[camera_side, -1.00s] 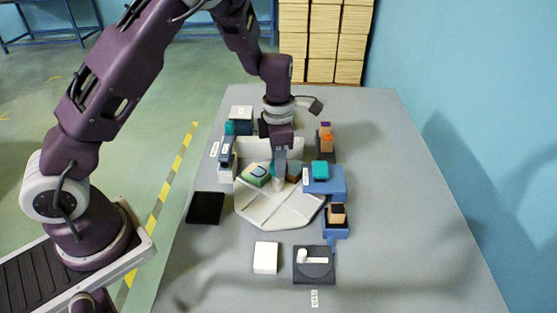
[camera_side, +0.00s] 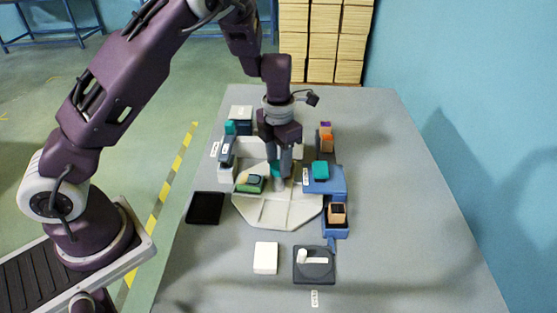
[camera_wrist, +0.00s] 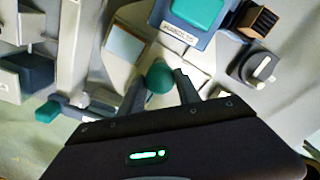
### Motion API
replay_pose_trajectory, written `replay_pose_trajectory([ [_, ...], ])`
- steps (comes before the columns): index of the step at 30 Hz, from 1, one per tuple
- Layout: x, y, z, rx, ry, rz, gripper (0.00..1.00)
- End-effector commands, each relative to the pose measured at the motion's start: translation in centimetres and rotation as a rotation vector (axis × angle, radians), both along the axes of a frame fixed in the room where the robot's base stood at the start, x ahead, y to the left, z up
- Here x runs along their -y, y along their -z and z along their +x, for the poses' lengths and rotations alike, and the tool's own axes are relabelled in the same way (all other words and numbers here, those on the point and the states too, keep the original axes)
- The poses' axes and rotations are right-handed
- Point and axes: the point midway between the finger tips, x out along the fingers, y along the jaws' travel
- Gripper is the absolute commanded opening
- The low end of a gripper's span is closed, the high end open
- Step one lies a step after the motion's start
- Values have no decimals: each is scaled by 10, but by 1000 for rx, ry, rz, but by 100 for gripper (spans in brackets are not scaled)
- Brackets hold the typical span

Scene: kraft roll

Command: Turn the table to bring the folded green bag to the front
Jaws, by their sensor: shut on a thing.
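The table is a pale, many-sided turntable (camera_side: 275,213) with raised dividers, low on the grey bench. A green folded item (camera_side: 247,187), which looks like the green bag, lies on its left part with a dark piece on top. My gripper (camera_side: 280,178) points down over the turntable's middle. In the wrist view its fingers (camera_wrist: 160,88) are shut on a round teal knob (camera_wrist: 159,77). The far part of the turntable is partly hidden behind my gripper. I cannot surely pick out the bag in the wrist view.
A blue bin with a teal item (camera_side: 321,171) stands close on the right, with a smaller blue box (camera_side: 335,229) nearer. A black tray (camera_side: 205,208) lies left. A white block (camera_side: 265,257) and a dark dial unit (camera_side: 314,264) are in front. The bench's right side is clear.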

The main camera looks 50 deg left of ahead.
Motion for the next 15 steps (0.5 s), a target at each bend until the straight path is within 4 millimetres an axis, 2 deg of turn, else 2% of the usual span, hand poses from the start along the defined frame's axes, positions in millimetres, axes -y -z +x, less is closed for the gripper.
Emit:
replay_pose_trajectory([
  [15,0,-1,2,5,-97,-1,0],
])
